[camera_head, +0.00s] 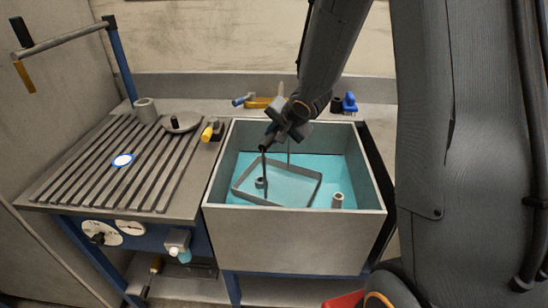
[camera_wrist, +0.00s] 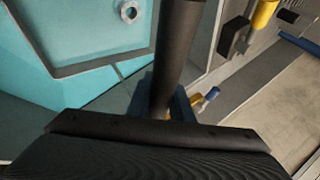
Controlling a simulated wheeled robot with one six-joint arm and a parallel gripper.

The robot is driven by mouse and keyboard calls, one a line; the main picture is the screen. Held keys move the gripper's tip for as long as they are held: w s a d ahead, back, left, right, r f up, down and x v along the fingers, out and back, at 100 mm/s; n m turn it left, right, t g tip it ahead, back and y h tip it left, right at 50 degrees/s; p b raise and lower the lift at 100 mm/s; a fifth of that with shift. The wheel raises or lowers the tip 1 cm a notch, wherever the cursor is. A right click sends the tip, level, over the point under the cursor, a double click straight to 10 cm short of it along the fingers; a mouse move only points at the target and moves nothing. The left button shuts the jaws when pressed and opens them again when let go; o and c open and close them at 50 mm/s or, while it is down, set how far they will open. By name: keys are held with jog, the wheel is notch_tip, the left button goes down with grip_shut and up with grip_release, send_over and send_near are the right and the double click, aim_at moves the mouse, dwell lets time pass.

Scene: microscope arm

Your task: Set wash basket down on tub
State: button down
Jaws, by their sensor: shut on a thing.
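The wash basket (camera_head: 235,192) is a shallow grey tray with thin uprights rising to a dark handle bar. My gripper (camera_head: 281,131) is shut on that handle, above the tub. The tub (camera_head: 295,232) is a large grey open box with turquoise inside. The basket appears inside the tub walls, low and slightly turned; whether it touches the bottom, I cannot tell. A small grey ring-shaped part (camera_head: 260,183) shows within the basket. In the wrist view the dark handle (camera_wrist: 178,55) runs up from my gripper, and the basket rim (camera_wrist: 95,66) shows at left.
Left is a slatted drain board (camera_head: 100,180) with a round lidded part (camera_head: 181,123). Behind the tub lie a yellow-and-blue tool (camera_head: 257,102) and a blue brush (camera_head: 350,103).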

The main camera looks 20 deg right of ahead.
notch_tip(320, 180, down, 6)
jog(key=b, duration=0.1)
jog(key=shift+f, duration=0.85)
jog(key=c, duration=1.6)
grip_release()
jog(key=w+r+p+v, duration=0.1)
jog(key=p+v, duration=0.1)
jog(key=v, duration=1.1)
jog(key=s+n+g, duration=0.2)
jog(key=s+n, duration=0.1)
jog(key=s, duration=0.3)
jog(key=s+a+n+g+h, duration=0.1)
jog(key=s+n+g, duration=0.1)
jog(key=s, duration=0.5)
jog(key=s+f+n+g+h, duration=0.1)
jog(key=s+n+g, duration=0.1)
jog(key=s+n, duration=0.2)
jog(key=shift+s+a+f+n+g, duration=0.1)
jog(key=shift+s+a+n+g, duration=0.05)
jog(key=shift+s, duration=0.45)
jog(key=shift+s+a+n+g, duration=0.15)
jog(key=shift+s+a, duration=0.05)
jog(key=shift+s, duration=0.45)
